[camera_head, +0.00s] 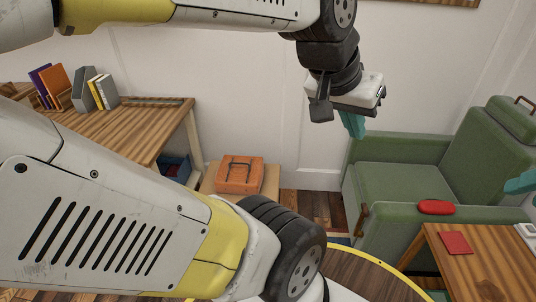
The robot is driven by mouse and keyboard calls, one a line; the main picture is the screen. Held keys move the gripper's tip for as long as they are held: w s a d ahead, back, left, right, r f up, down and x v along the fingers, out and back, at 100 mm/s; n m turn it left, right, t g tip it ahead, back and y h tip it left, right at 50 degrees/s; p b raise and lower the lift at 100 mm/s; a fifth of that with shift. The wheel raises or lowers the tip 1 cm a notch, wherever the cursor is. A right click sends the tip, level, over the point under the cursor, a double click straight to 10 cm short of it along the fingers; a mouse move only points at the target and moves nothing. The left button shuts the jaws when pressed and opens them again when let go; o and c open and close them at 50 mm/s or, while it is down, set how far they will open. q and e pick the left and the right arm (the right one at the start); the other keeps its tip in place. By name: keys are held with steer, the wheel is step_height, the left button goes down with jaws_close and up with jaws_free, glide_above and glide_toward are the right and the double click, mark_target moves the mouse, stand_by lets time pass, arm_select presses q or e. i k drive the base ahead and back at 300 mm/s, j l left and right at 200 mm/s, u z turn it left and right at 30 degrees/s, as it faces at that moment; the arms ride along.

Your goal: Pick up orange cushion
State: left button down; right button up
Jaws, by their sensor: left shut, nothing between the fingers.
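No orange thing in view is clearly a cushion. An orange block-shaped item (240,174) with a dark handle-like strap on its top sits on a tan box near the wall, left of the green armchair. A red rounded pad (437,207) lies at the front of the armchair, by the small table. My left gripper (354,123) is raised in front of the wall, above and left of the armchair. Its teal fingers are shut and empty, apart from both items.
The green armchair (400,182) stands at right, with a wooden table (490,272) in front carrying a red book (455,243). A wooden desk (150,130) with books is at left. A round yellow-rimmed surface (375,280) is at the bottom. My arm hides the lower left.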

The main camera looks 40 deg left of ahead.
mark_target(239, 174)
steer(key=j+u, duration=0.1)
steer(key=u, duration=0.3)
steer(key=j+u, duration=0.1)
steer(key=u, duration=0.25)
steer(key=j+u, duration=0.1)
steer(key=u, duration=0.3)
steer(key=j+u, duration=0.1)
steer(key=u, duration=0.25)
steer(key=i+j+z, duration=0.1)
steer(key=i+j, duration=0.2)
steer(key=i+j+z, duration=0.1)
steer(key=i+j, duration=0.2)
steer(key=j, duration=0.15)
steer(key=i+j+z, duration=0.1)
steer(key=i+j, duration=0.2)
steer(key=i+j+z, duration=0.15)
steer(key=j, duration=0.35)
steer(key=i+j+z, duration=0.1)
steer(key=i+j, duration=0.25)
steer(key=j, duration=0.1)
